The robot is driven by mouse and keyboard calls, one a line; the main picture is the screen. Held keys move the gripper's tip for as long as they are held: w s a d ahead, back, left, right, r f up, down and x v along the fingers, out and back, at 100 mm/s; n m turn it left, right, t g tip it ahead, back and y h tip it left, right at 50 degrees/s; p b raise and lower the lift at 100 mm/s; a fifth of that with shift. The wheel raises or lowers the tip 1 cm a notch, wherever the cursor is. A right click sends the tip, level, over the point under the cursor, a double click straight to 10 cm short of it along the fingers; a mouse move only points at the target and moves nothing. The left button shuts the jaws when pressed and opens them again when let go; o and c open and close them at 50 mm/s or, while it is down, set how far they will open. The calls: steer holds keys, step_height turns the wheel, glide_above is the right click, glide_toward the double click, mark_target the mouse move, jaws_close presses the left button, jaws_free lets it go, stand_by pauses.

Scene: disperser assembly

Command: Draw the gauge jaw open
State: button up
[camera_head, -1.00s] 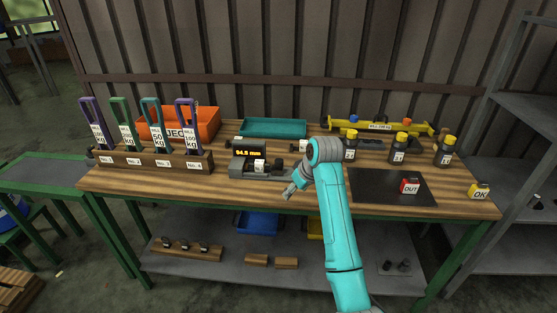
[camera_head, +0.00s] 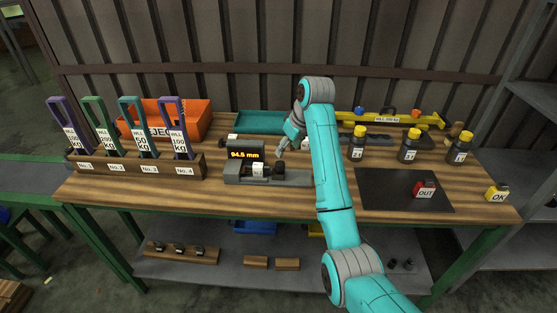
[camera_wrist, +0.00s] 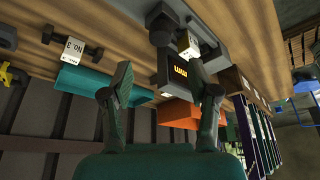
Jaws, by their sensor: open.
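The gauge (camera_head: 300,178) is a grey bench device on the middle of the table, with a display (camera_head: 245,155) reading 94.5 mm. A white-labelled piece (camera_head: 259,170) sits on it, with a dark jaw or knob (camera_head: 279,169) just to its right. My gripper (camera_head: 284,151) is above and slightly behind the right part of the gauge, apart from it. In the wrist view my gripper (camera_wrist: 160,70) has its two fingers spread with nothing between them. The gauge body (camera_wrist: 212,50) and its display (camera_wrist: 177,74) show beyond the fingertips, upside down.
A rack (camera_head: 120,165) with several labelled slings stands at left. An orange bin (camera_head: 190,118) and a teal tray (camera_head: 262,121) lie behind. Several yellow-capped bottles (camera_head: 409,147), a dark mat (camera_head: 385,190) and a red OUT block (camera_head: 425,189) are at right. The table front is clear.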

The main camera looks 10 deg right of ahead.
mark_target(281, 163)
steer(key=x, duration=1)
jaws_close()
